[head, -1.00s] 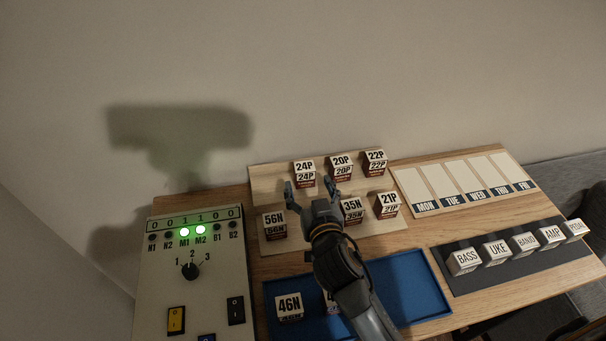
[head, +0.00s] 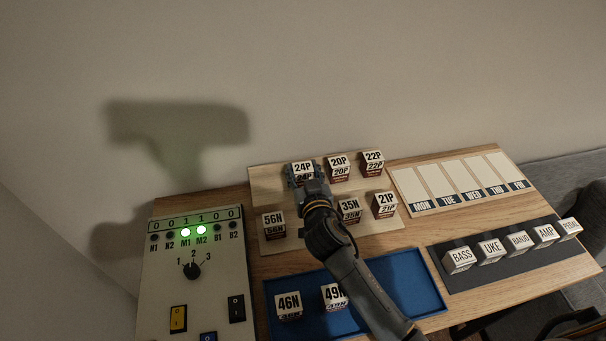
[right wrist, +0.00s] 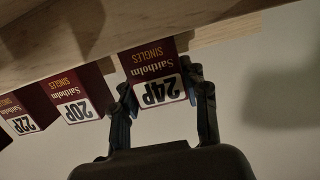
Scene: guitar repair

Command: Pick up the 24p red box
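The 24P box (head: 303,167) is dark red with a white label and stands at the back left of the light wooden stepped rack (head: 262,182). In the right wrist view the 24P box (right wrist: 157,82) appears upside down, still at the rack. My right gripper (head: 304,174) is at the box with one finger on each side. The lower front of the box is partly hidden in the head view.
The 20P box (head: 338,168) and 22P box (head: 372,163) stand to the right. The 56N box (head: 273,224), 35N box (head: 349,210) and 21P box (head: 385,204) are in front. A blue tray (head: 400,290) holds 46N and 49N. A switch panel (head: 195,290) stands left.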

